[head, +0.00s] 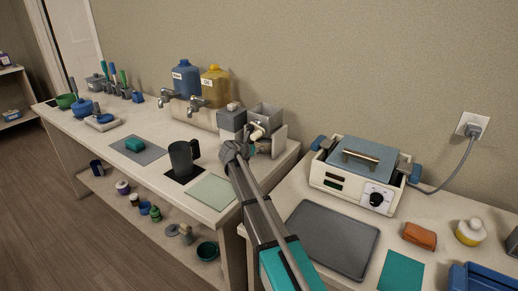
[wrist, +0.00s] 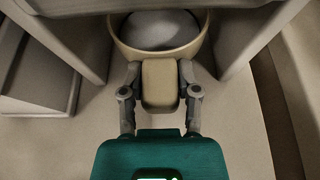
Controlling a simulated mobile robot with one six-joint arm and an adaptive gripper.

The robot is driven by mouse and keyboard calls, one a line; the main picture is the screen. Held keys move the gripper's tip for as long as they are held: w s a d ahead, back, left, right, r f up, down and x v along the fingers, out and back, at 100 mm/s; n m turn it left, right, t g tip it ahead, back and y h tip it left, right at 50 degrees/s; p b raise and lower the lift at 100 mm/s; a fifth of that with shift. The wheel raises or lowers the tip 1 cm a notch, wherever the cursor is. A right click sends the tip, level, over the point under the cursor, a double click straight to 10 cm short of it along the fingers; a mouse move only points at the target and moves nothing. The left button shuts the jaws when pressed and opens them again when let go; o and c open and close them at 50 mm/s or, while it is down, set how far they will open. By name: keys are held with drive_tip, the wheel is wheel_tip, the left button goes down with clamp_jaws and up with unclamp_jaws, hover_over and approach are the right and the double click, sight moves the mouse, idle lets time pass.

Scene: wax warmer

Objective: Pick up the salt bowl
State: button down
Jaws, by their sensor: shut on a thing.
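The salt bowl (wrist: 158,57) is tan and round, with a pale grey-white fill and a blocky tan handle facing me. In the wrist view, my gripper (wrist: 160,84) is shut on this handle, one finger on each side.
Grey boxes (head: 232,121) stand close to the left of the bowl and behind it. A dark mug (head: 183,159) and a pale green mat (head: 211,191) lie further left. A wax warmer (head: 358,178) and a grey tray (head: 326,240) are on the right-hand counter.

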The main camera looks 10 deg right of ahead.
drive_tip(key=shift+r, duration=0.15)
wheel_tip(320, 180, up, 4)
drive_tip(key=p, duration=0.4)
drive_tip(key=s+a, duration=0.8)
drive_tip(key=s+a+f, duration=0.1)
drive_tip(key=s+a, duration=0.3)
drive_tip(key=shift+s+a, duration=0.35)
drive_tip(key=shift+s, duration=0.05)
